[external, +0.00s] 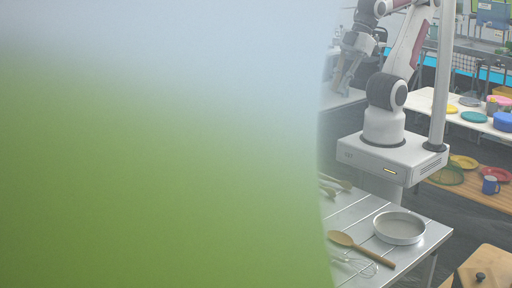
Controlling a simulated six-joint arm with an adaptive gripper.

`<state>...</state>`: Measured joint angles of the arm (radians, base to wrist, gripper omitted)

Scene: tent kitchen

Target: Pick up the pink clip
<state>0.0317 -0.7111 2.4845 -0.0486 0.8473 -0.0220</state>
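I cannot make out the pink clip in the external view, the only view given. A large blurred green and pale surface (160,170) close to the camera hides the left and middle of the picture. My gripper (341,88) hangs at the upper middle right, pointing down and slightly left, beside the edge of that surface. It is small and partly washed out, so I cannot tell whether its fingers are open or shut, or whether they hold anything.
A metal table (372,224) in front of my base holds a round pan (399,228), a wooden spoon (362,249) and a whisk (352,263). A white table (440,107) with coloured dishes stands at right, above a wooden shelf with a blue mug (490,185).

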